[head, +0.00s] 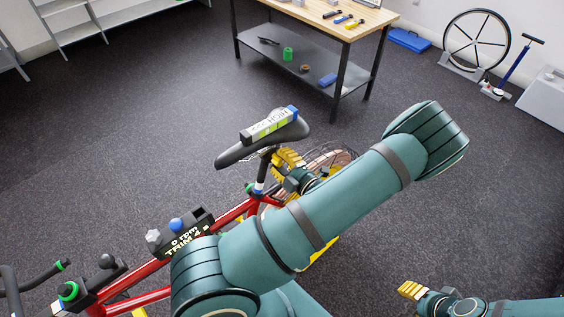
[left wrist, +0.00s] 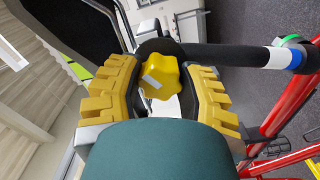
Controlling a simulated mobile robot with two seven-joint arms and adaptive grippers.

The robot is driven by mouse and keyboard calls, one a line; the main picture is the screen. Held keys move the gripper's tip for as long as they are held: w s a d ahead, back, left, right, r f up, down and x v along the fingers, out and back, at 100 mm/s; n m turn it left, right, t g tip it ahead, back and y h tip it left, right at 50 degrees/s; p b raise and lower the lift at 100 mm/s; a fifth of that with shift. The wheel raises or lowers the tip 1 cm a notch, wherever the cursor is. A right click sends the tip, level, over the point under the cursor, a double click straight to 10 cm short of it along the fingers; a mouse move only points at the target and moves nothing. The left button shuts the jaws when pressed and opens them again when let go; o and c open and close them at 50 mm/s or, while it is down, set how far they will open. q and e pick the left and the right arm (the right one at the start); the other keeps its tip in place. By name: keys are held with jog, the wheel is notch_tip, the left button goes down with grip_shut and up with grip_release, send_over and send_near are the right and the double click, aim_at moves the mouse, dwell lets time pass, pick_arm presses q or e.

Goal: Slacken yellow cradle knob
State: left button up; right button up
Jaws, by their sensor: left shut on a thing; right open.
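The yellow cradle knob (left wrist: 160,76) is a lobed knob with a pale stripe on its face, seen in the left wrist view beside the black and white seat post (left wrist: 235,56). My left gripper (left wrist: 163,90) has its yellow finger pads on both sides of the knob and is shut on it. In the head view my left gripper (head: 291,168) is just behind the black saddle (head: 232,156), partly covered by my own arm; the knob cannot be made out there. My right gripper (head: 411,290) is open and empty at the lower right, away from the bike.
A grey box with a readout (head: 268,124) lies on the saddle. A workbench (head: 343,31) with tools stands at the back. The floor right of the bike is clear.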

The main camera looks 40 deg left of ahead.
pick_arm(q)
jog(key=n, duration=0.4)
dwell(0.3)
jog(key=shift+n+b, duration=0.3)
jog(key=shift+n, duration=0.8)
jog(key=shift+w+n, duration=0.1)
jog(key=shift+n, duration=0.9)
jog(key=n+b, duration=0.1)
jog(key=n, duration=0.3)
jog(key=shift+r, duration=0.1)
